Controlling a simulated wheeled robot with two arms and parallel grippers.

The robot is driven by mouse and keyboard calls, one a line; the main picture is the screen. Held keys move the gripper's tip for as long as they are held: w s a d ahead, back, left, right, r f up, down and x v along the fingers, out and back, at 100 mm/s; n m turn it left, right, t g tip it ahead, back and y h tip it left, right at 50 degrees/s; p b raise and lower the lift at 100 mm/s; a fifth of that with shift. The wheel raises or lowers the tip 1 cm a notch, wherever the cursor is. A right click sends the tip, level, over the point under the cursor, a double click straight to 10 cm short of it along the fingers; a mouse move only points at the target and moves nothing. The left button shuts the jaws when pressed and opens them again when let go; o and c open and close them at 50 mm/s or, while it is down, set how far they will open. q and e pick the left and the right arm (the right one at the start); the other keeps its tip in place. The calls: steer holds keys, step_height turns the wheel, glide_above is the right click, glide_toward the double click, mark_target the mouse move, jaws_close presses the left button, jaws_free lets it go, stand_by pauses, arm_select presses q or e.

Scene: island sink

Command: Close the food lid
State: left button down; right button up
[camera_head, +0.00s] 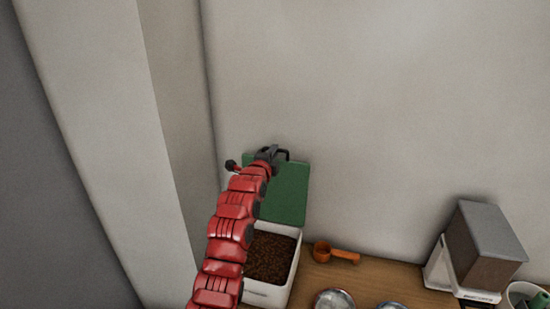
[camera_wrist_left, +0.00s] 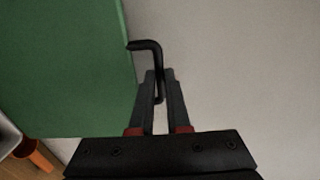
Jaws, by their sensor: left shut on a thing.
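The food container (camera_head: 288,287) is a white box filled with brown kibble, at the lower middle of the head view. Its green lid (camera_head: 289,196) stands open, raised behind the box near the wall. The lid fills the left of the left wrist view (camera_wrist_left: 60,65). A black bent handle (camera_wrist_left: 148,47) sticks out at the lid's edge. My left gripper (camera_wrist_left: 160,90) is shut on this handle. In the head view the gripper (camera_head: 275,154) is at the lid's top edge, and my red arm covers the box's left side. My right gripper is not in view.
An orange scoop (camera_head: 336,253) lies on the wooden counter (camera_head: 385,278) right of the box. Two metal bowls (camera_head: 334,300) sit in front of it. A grey and white dispenser (camera_head: 478,248) stands at the right. Walls close off the back and left.

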arm_select(q)
steer(key=s+a+f+t+h+b, duration=0.1)
steer(key=s+a+t+b, duration=0.1)
steer(key=s+b, duration=0.4)
steer(key=s+a+f+t+b, duration=0.2)
steer(key=s+t+b, duration=0.1)
steer(key=s+b, duration=0.4)
steer(key=shift+a+f+t+h, duration=0.15)
steer(key=shift+f+t+h, duration=0.05)
steer(key=shift+t+h, duration=0.2)
steer(key=shift+s, duration=0.1)
